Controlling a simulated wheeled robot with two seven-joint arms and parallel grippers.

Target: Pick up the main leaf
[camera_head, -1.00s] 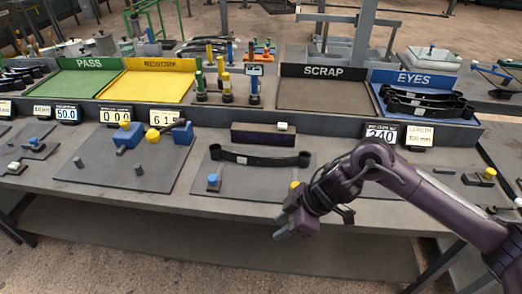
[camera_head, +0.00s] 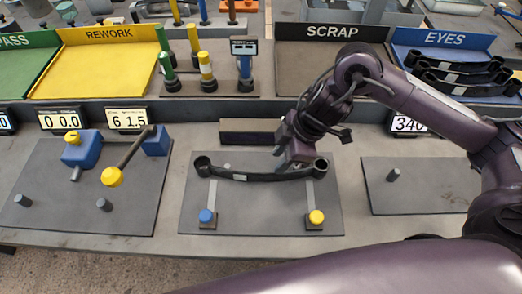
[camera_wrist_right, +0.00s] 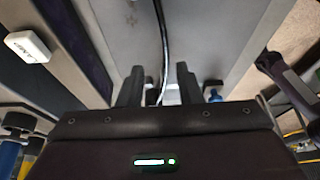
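The main leaf (camera_head: 262,173) is a long, dark, slightly curved strip with rolled eyes at its ends and a pale patch near its middle. It stands on a grey fixture plate (camera_head: 250,215) in the middle of the bench. My right gripper (camera_head: 297,160) is over the leaf's right half and covers part of it. In the right wrist view my right gripper (camera_wrist_right: 158,88) has its two fingers apart. A thin dark strip, the leaf (camera_wrist_right: 163,45) seen edge-on, runs between them with gaps on both sides. My left gripper is not in view.
Blue (camera_head: 206,216) and yellow (camera_head: 316,217) knobs stand at the plate's front corners. A dark box (camera_head: 249,131) lies behind the leaf. Upright rods (camera_head: 205,70) stand farther back. The SCRAP tray (camera_head: 330,75) is empty; the EYES tray (camera_head: 402,40) holds dark leaves.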

